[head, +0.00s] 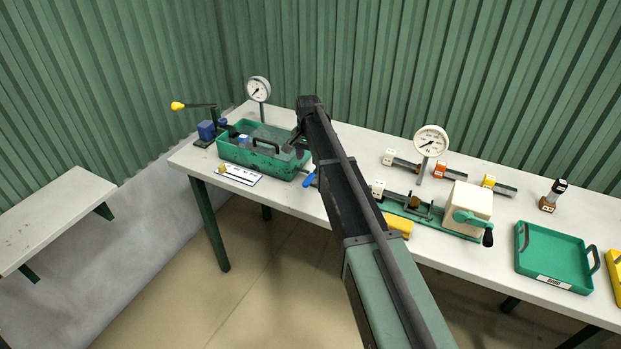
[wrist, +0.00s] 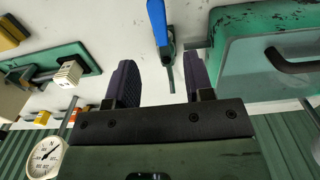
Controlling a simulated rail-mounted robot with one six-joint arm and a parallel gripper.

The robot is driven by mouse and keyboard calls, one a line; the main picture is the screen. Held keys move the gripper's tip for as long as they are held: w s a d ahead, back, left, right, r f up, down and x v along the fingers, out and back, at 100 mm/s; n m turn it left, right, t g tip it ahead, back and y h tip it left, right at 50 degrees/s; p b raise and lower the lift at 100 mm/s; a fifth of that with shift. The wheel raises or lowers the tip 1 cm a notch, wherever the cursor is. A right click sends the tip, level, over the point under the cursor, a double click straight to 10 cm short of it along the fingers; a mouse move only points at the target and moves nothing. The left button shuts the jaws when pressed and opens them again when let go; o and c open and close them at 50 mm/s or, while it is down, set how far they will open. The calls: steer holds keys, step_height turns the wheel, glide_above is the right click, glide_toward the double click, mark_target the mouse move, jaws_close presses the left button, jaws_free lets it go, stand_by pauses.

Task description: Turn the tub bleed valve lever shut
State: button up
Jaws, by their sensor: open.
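The green tub (head: 262,163) stands near the left end of the long table, holding what looks like greyish water. A blue lever (head: 309,179) shows at the tub's right front corner, partly beside my arm; I take it for the bleed valve lever. In the wrist view the tub (wrist: 232,70) is at the right, and the blue lever (wrist: 157,22) points up to the top edge from a dark metal fitting. My gripper (wrist: 158,72) is open and empty, with the lever's fitting seen between its two fingers.
A pressure gauge (head: 258,90) stands behind the tub, and another gauge (head: 431,141) to the right. A green crank fixture (head: 440,214) and a green tray (head: 554,256) lie further right. A yellow-tipped lever (head: 178,105) juts out at the left.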

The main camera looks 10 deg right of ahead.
mark_target(309, 179)
step_height(309, 179, down, 9)
steer(key=b, duration=0.8)
steer(key=shift+r, duration=0.1)
jaws_close()
